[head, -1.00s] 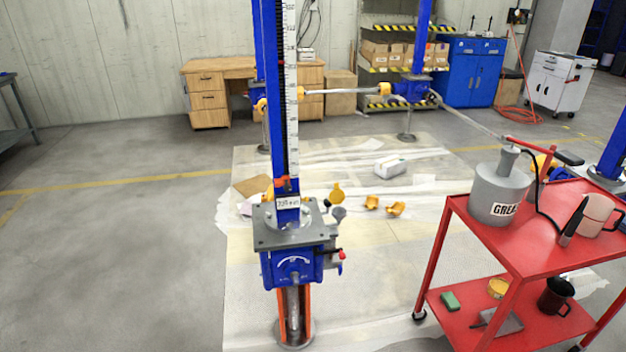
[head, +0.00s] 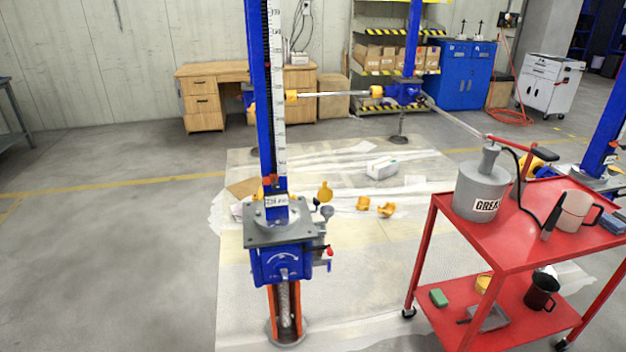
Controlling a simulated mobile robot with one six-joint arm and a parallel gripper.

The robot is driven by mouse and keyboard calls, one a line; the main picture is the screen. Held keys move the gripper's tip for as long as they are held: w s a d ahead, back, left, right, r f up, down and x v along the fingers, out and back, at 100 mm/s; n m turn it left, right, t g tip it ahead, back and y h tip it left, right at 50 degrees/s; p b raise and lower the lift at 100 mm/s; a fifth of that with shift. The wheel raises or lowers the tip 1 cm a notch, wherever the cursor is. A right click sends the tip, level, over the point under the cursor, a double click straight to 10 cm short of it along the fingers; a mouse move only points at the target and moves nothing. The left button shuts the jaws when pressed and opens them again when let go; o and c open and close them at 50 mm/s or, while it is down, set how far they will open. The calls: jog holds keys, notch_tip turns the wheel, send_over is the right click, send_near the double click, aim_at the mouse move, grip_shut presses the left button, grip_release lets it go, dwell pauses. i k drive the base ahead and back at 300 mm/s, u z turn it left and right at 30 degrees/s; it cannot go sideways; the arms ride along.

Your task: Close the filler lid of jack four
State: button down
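The nearest screw jack (head: 283,262) stands upright left of centre in the head view, with a blue gearbox under a grey plate and a tall blue column (head: 266,95). A label hangs at the column's foot, too small to read surely. At the plate's right side a yellow round lid (head: 325,192) stands up above a small grey fitting (head: 327,212); I cannot tell surely whether it is the filler lid. Other jacks stand at the back (head: 403,92) and at the right edge (head: 598,170). My gripper is not in view.
A red cart (head: 510,242) with a grey grease pot (head: 481,190), a mug and tools stands close on the right. Yellow coupling pieces (head: 375,207) and a white box (head: 381,168) lie on the floor sheet. Open floor (head: 110,260) lies to the left.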

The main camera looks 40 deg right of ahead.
aim_at(325, 194)
jog(key=u, duration=0.1)
jog(key=k, duration=0.75)
jog(key=z, duration=1.2)
jog(key=i, duration=1.05)
jog(key=u, duration=0.15)
